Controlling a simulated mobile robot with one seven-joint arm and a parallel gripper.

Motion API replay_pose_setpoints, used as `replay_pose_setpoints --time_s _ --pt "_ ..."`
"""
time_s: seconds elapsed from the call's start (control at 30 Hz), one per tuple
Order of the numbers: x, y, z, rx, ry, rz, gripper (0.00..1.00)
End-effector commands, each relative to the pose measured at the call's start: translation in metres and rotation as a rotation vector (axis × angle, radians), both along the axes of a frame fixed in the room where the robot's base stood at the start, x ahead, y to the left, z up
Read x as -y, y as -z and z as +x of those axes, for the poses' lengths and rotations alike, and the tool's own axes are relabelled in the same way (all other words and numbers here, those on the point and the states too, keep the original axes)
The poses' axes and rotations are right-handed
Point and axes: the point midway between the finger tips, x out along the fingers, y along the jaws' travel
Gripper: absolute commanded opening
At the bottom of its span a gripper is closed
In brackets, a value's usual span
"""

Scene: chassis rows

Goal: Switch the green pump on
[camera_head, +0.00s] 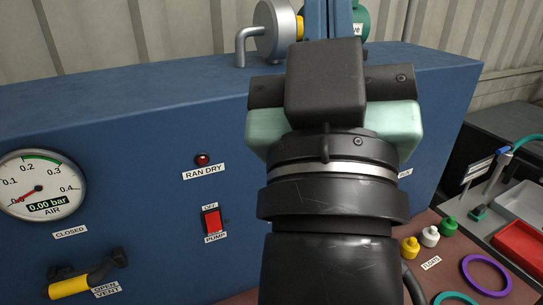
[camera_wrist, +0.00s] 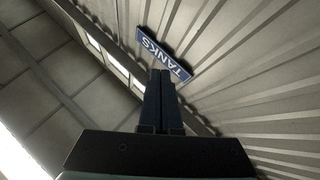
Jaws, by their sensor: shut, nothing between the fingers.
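A red rocker switch (camera_head: 212,221) sits on the front of the blue cabinet (camera_head: 150,185), with an OFF label above it and a PUMP label below. I cannot tell its rocker position. A green round part (camera_head: 362,22) with a partly hidden label is behind my gripper at the top. My gripper (camera_head: 328,12) points up, right of and above the switch, apart from it. Its two dark blue fingers also show in the wrist view (camera_wrist: 161,75), shut with nothing between them. My arm hides the cabinet's right middle.
A red lamp (camera_head: 202,160) labelled RAN DRY is above the switch. An air gauge (camera_head: 40,187) reads 0.00 bar. A yellow-handled vent valve (camera_head: 78,280) is below it. A grey metal fitting (camera_head: 275,32) stands on top. Coloured floats (camera_head: 430,237) and rings lie at right.

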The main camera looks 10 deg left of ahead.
Motion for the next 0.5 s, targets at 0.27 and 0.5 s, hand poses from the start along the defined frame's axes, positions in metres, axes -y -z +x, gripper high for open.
replay_pose_setpoints --time_s 0.27,0.5 --pt "-0.031 0.151 0.042 -0.273 0.082 -0.517 0.00" --pt "-0.056 0.275 0.029 -0.336 0.043 -1.003 0.00"
